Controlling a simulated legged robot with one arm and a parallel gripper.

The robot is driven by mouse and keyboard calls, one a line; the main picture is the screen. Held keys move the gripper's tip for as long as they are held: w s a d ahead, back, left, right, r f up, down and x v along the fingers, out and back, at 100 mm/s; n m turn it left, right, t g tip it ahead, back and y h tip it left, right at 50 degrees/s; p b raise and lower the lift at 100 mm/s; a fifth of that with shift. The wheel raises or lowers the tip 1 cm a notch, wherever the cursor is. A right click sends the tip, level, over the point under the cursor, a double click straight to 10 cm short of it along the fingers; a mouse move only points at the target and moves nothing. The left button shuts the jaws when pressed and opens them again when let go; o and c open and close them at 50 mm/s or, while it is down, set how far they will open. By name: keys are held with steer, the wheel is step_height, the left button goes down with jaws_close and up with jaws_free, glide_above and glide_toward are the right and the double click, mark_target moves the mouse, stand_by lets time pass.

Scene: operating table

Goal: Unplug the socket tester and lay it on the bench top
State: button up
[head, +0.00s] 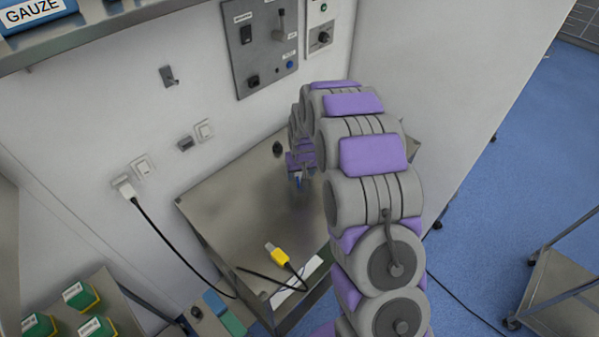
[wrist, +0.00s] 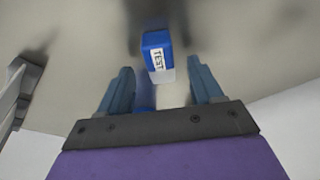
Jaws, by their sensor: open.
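The socket tester (wrist: 158,52) is a small blue block with a white TEST label and a pale end. In the wrist view it lies just ahead of and between the fingertips of my gripper (wrist: 160,66), with a gap on both sides. My gripper is open and holds nothing. Behind the tester is the brushed-metal bench top (head: 235,205); the tester appears to lie on it, clear of any socket. In the head view my gripper (head: 298,178) is low over the back of the bench, and my arm hides part of it. I cannot clearly separate the tester there.
A yellow connector (head: 278,255) lies at the bench front. A control panel (head: 262,45) is on the wall. The bench's left middle is clear.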

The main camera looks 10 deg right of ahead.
steer(key=p+v, duration=0.3)
steer(key=v, duration=1.4)
steer(key=shift+s+r, duration=0.1)
steer(key=shift+r, duration=0.05)
steer(key=s+r+g, duration=0.1)
steer(key=s+r, duration=0.1)
steer(key=s, duration=1.1)
steer(key=s+r+g, duration=0.2)
steer(key=s+r, duration=0.1)
steer(key=s, duration=1.1)
steer(key=s+r+g, duration=0.1)
steer(key=s+r, duration=0.2)
steer(key=s, duration=1.1)
steer(key=shift+r+g, duration=0.25)
steer(key=shift+g, duration=0.05)
steer(key=shift+a, duration=0.1)
